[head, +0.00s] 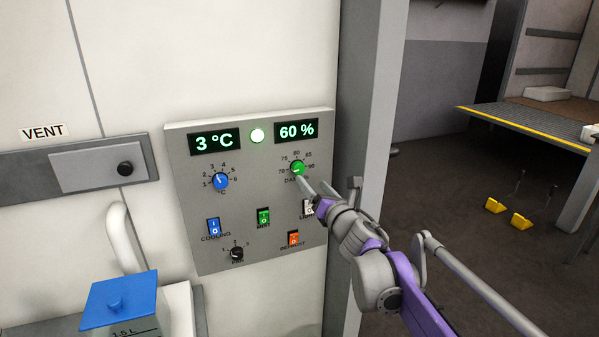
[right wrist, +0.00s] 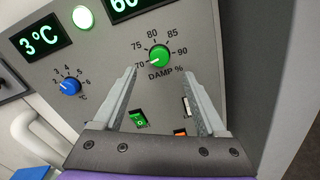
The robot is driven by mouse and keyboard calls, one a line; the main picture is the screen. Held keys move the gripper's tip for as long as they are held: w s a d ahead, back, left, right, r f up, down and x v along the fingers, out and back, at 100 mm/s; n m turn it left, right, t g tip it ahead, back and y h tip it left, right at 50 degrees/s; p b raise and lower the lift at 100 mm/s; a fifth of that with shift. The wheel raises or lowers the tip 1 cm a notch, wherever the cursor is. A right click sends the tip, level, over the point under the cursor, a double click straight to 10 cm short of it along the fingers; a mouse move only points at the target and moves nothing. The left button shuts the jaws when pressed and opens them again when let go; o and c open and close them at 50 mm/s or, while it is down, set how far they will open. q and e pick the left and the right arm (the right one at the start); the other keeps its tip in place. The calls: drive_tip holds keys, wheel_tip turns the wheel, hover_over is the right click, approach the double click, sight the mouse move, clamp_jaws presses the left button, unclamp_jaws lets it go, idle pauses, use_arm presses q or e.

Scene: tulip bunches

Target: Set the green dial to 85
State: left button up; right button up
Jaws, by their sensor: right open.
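The green dial (head: 298,167) is on the upper right of a grey control panel (head: 186,220), above the label "DAMP %". Its printed scale runs from 70 to 90. In the right wrist view the dial (right wrist: 159,57) has its pale mark turned toward the 70 side. The display (head: 297,131) above it reads 60 %. My right gripper (head: 313,187) is open and empty, just below and to the right of the dial. In the right wrist view the dial shows beyond and between the two fingertips, apart from them. My left gripper is not in view.
The panel also holds a blue dial (head: 220,181), a 3 °C display (head: 214,142), a lit round lamp (head: 257,135), several rocker switches and a black knob (head: 237,253). A grey post (head: 365,90) stands right of the panel. A blue-lidded jug (head: 118,300) is lower left.

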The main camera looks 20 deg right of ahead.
sight(300, 169)
drive_tip(key=w, duration=0.8)
drive_tip(key=shift+w+d+p, duration=0.15)
drive_tip(key=shift+d+p, duration=0.05)
drive_tip(key=shift+p, duration=0.2)
clamp_jaws()
